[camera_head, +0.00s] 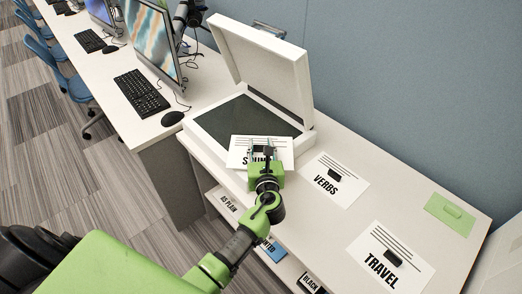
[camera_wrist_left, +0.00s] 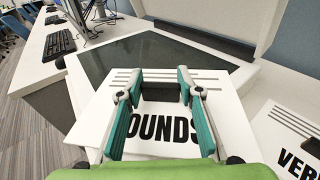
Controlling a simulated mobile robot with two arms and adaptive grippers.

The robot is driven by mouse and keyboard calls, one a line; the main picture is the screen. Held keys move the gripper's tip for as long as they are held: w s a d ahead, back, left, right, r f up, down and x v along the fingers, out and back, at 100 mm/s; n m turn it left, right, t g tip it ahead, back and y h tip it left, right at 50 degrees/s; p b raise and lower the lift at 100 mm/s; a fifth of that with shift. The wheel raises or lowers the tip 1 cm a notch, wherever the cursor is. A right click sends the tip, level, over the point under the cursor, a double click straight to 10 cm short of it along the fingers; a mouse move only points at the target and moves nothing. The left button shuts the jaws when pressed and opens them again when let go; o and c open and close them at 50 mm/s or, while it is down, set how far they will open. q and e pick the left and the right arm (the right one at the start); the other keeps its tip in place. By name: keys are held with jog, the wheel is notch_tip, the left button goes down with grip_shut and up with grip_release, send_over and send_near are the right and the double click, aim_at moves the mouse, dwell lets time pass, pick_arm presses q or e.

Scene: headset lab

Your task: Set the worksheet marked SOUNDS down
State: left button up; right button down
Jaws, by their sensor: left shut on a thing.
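The white worksheet marked SOUNDS (camera_head: 239,143) is at the front edge of the open scanner (camera_head: 309,137), overlapping the near part of its dark glass (camera_head: 225,115). It also shows in the left wrist view (camera_wrist_left: 98,110), with the first letter of its word hidden by a finger. My left gripper (camera_head: 262,150) is shut on the worksheet's dark raised grip; its two teal fingers (camera_wrist_left: 160,88) stand either side of it. Whether the sheet touches the scanner I cannot tell. My right gripper is not in view.
The scanner lid (camera_head: 262,65) stands raised at the back. Worksheets marked VERBS (camera_head: 327,170) and TRAVEL (camera_head: 372,262) and a green card (camera_head: 449,213) lie on the white counter to the right. A keyboard (camera_head: 142,92) and monitor (camera_head: 153,40) stand on the desk at left.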

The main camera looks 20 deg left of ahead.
pick_arm(q)
jog(key=shift+f, duration=0.75)
jog(key=shift+f, duration=0.2)
jog(key=o, duration=1.1)
jog(key=shift+r, duration=0.15)
jog(key=shift+s+d+r, duration=0.1)
jog(key=v, duration=1.1)
jog(key=shift+s, duration=0.4)
